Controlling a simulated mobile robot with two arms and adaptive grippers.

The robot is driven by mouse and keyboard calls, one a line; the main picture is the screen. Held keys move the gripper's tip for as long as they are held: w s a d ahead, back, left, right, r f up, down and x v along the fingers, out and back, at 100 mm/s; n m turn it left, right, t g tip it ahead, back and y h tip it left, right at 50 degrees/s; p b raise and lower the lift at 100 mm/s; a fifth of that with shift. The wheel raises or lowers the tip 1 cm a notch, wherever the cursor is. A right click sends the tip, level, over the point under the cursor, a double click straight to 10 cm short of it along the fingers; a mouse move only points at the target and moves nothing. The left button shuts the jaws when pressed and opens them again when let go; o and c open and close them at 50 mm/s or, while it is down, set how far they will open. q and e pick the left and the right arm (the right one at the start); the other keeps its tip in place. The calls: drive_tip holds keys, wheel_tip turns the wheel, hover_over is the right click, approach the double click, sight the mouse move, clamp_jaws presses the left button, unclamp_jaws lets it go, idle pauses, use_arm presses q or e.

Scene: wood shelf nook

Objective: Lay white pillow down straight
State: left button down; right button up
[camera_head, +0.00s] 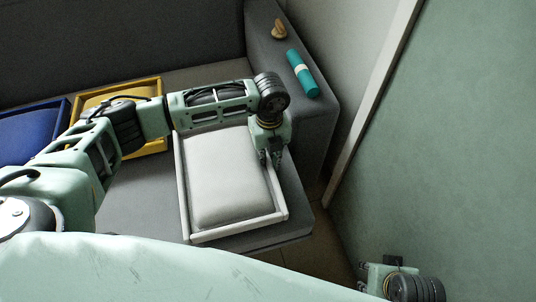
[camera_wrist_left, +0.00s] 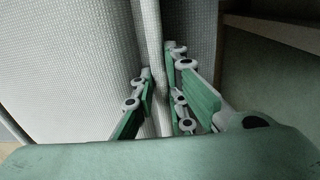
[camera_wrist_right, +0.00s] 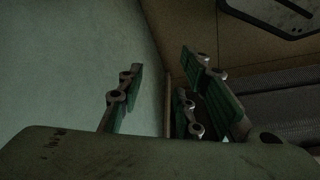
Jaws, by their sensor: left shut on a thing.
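The white pillow (camera_head: 228,178) lies flat on the grey sofa seat, light grey-white in the middle with a raised white border around it. Its long sides run slightly tilted in the head view. My left gripper (camera_head: 272,160) reaches down over its right side and is shut on the white border. In the left wrist view, the border of the white pillow (camera_wrist_left: 150,60) passes between the fingers of my left gripper (camera_wrist_left: 160,90). My forearm hides part of the pillow's far edge. My right gripper (camera_head: 364,275) is low at the bottom right, open and empty; its fingers (camera_wrist_right: 150,95) stand apart.
A yellow-bordered pillow (camera_head: 147,88) and a blue pillow (camera_head: 30,132) lie to the left on the sofa. The grey armrest (camera_head: 305,125) rises at right, with a teal roll (camera_head: 303,73) and a small wooden object (camera_head: 279,30) on top. A green wall (camera_head: 460,130) stands further right.

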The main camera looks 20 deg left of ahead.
use_arm(q)
drive_tip(key=shift+f, duration=0.1)
use_arm(e)
drive_tip(key=shift+r, duration=0.15)
use_arm(q)
drive_tip(key=c, duration=1.8)
unclamp_jaws()
drive_tip(key=shift+o, duration=0.2)
